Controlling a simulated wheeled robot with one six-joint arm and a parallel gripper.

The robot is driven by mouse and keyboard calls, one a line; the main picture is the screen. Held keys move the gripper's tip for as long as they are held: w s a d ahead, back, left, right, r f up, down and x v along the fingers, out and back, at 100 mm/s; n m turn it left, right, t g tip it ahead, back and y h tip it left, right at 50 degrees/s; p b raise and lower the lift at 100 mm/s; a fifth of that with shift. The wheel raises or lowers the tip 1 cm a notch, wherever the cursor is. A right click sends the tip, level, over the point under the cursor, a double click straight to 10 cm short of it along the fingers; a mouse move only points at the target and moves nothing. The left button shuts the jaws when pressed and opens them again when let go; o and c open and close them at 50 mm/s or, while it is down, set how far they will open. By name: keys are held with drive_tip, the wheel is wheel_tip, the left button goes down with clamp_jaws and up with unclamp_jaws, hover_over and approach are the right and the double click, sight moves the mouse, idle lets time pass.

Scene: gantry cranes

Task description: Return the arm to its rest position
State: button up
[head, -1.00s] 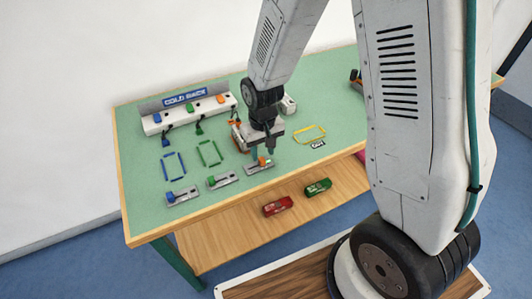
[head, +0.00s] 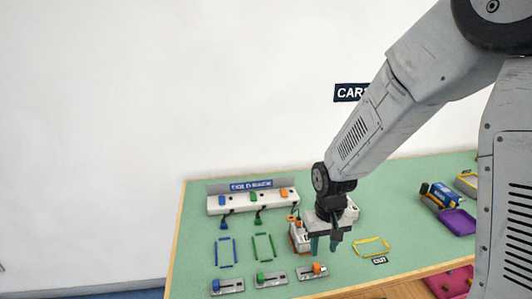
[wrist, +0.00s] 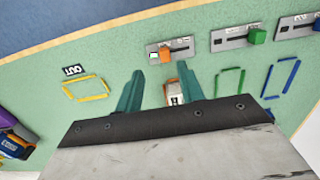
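My gripper (head: 324,246) hangs over the green table (head: 200,270), fingers pointing down, in the head view. In the wrist view its two teal fingers (wrist: 159,82) are apart with nothing held between them. Beneath it, a slider with an orange knob (head: 317,268) lies near the table's front edge; it also shows in the wrist view (wrist: 165,54). A white and orange toy vehicle (head: 298,236) stands on the table just left of the gripper, partly hidden by the fingers in the wrist view (wrist: 173,92).
Sliders with a blue knob (head: 215,285) and a green knob (head: 261,279) lie to the left. Blue (head: 225,251), green (head: 263,247) and yellow (head: 372,246) outlines mark the table. A white rack (head: 240,202) stands at the back. A purple tray (head: 458,222) is at right.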

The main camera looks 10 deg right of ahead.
drive_tip(key=s+d+r+t, duration=0.1)
drive_tip(key=s+d+r, duration=0.2)
drive_tip(key=s+r, duration=0.8)
drive_tip(key=s+d+r+m, duration=0.1)
drive_tip(key=s+d+r, duration=0.1)
drive_tip(key=s+r, duration=0.8)
drive_tip(key=shift+s+d+r+t, duration=0.4)
drive_tip(key=shift+s, duration=0.05)
